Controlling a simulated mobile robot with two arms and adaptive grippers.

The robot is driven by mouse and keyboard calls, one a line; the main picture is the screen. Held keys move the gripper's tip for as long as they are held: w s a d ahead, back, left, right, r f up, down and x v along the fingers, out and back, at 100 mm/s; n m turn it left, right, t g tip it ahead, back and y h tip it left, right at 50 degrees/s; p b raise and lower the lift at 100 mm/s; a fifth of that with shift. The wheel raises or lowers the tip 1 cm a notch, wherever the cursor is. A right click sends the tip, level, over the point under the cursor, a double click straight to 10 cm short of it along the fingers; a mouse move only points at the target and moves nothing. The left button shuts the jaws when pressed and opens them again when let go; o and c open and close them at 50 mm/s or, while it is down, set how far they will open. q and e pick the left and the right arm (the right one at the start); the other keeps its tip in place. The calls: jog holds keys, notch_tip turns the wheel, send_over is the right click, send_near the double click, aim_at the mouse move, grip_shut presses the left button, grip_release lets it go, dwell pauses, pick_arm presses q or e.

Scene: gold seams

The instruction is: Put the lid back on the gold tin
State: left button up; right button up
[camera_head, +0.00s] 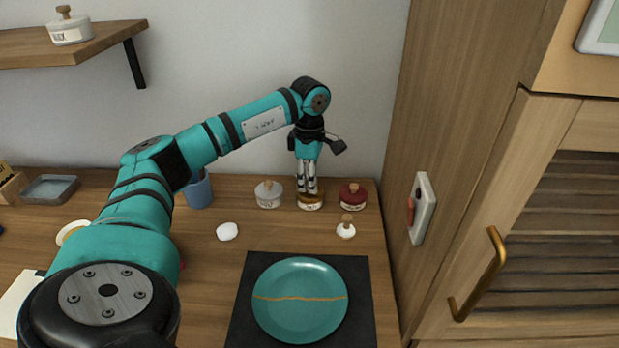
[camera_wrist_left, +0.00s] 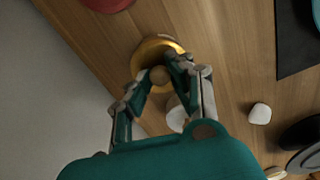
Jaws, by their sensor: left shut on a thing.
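The gold tin (camera_head: 311,205) stands on the wooden counter near the back wall, between a white tin and a dark red tin. In the left wrist view its round gold rim (camera_wrist_left: 150,46) shows just beyond the fingertips. My left gripper (camera_head: 307,191) points straight down over the tin. In the left wrist view its fingers (camera_wrist_left: 168,74) are closed on a small round knob (camera_wrist_left: 160,75), which looks like the lid's. The fingers hide much of the lid. I cannot tell whether it rests on the tin or hangs just above. My right gripper is not in view.
The white tin (camera_head: 268,195) and dark red tin (camera_head: 352,197) stand close on either side. A small white piece with a wooden knob (camera_head: 346,229) and a white lump (camera_head: 228,232) lie in front. A teal plate (camera_head: 300,318) lies on a dark mat (camera_head: 362,318). A cabinet (camera_head: 480,220) bounds the right.

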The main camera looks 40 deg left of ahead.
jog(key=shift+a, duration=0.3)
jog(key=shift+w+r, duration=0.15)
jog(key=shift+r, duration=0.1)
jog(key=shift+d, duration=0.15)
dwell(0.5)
pick_arm(q)
jog(key=shift+p, duration=0.35)
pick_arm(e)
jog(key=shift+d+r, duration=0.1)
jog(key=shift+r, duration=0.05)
pick_arm(q)
jog(key=shift+f, duration=0.15)
dwell(0.4)
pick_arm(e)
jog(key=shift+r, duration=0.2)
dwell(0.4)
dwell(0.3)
pick_arm(q)
jog(key=o, duration=1.4)
